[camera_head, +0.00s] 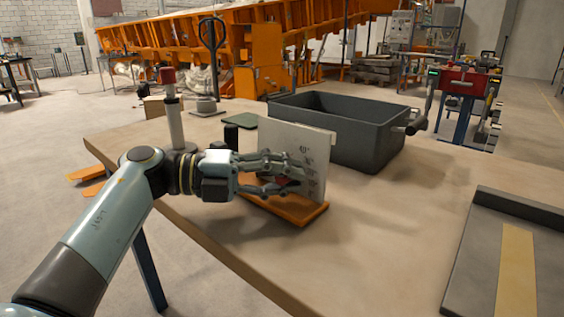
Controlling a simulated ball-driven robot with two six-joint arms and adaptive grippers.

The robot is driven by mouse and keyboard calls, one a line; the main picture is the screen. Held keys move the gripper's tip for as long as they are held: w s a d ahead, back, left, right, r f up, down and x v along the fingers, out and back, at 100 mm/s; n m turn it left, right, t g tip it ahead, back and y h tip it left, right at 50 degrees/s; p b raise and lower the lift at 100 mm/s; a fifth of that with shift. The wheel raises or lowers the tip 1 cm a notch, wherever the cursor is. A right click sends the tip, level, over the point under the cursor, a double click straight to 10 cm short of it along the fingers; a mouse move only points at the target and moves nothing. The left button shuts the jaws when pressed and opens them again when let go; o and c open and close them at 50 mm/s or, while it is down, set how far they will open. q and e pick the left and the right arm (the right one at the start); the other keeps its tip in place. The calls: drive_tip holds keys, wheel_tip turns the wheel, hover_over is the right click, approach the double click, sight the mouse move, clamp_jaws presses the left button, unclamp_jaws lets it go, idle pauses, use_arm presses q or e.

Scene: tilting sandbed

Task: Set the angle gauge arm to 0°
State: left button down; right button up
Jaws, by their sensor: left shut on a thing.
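The angle gauge is a pale upright plate (313,148) with dark markings, standing on an orange base (300,211) on the table. My left gripper (296,180) is in front of the plate, with its fingers closed around a small dark and red part (287,182) that I take to be the gauge arm. The fingers hide most of that part and some of the plate's scale, so the angle cannot be read. My right gripper is not in view.
A dark grey open bin (375,143) stands behind the gauge on the table (400,230). A grey post with a red top (172,110) stands behind my left wrist. A dark tray with a tan strip (474,250) lies at the right. The table between gauge and tray is clear.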

use_arm(q)
drive_tip(key=shift+s+f, duration=0.1)
drive_tip(key=shift+f, duration=0.3)
drive_tip(key=c, duration=1.2)
unclamp_jaws()
drive_tip(key=a, duration=0.4)
drive_tip(key=s+a, duration=0.1)
drive_tip(key=a, duration=0.2)
drive_tip(key=a+r, duration=0.1)
drive_tip(key=a, duration=0.3)
drive_tip(key=shift+s+a, duration=0.35)
drive_tip(key=shift+s, duration=0.05)
